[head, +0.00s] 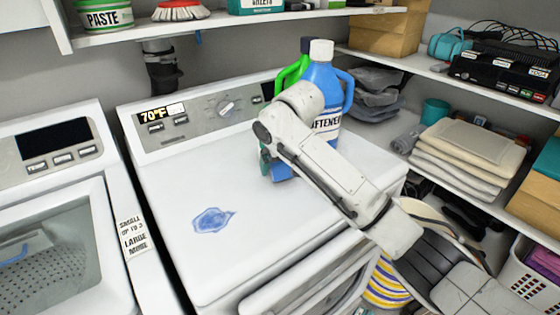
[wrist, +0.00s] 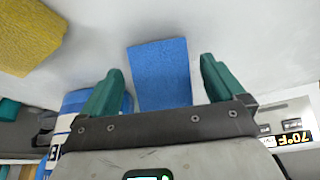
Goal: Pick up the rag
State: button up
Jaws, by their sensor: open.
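A blue, flat-sided piece with a rough cloth-like face (wrist: 162,75), which looks like the rag, shows between and beyond my fingertips in the wrist view. Its near end is hidden by the gripper body. In the head view a small blue patch (head: 281,173) shows beside my gripper (head: 266,160), mostly hidden by the arm. It lies on the white washer top (head: 175,175), left of the blue bottle. My gripper (wrist: 160,75) is open, its teal fingers apart on either side of the blue piece. I cannot tell whether they touch it.
A blue softener bottle (head: 325,85) and a green bottle (head: 290,75) stand close behind my gripper. A blue spill (head: 212,220) lies on the washer top. A yellow piece (wrist: 25,35) shows in the wrist view. Shelves with folded cloths (head: 465,150) stand right.

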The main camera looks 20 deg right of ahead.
jog(key=shift+w+f, duration=0.25)
jog(key=shift+f, duration=0.35)
jog(key=shift+c, duration=0.4)
jog(key=shift+a, duration=0.1)
jog(key=c, duration=1.1)
jog(key=shift+o, duration=0.2)
jog(key=shift+r, duration=0.15)
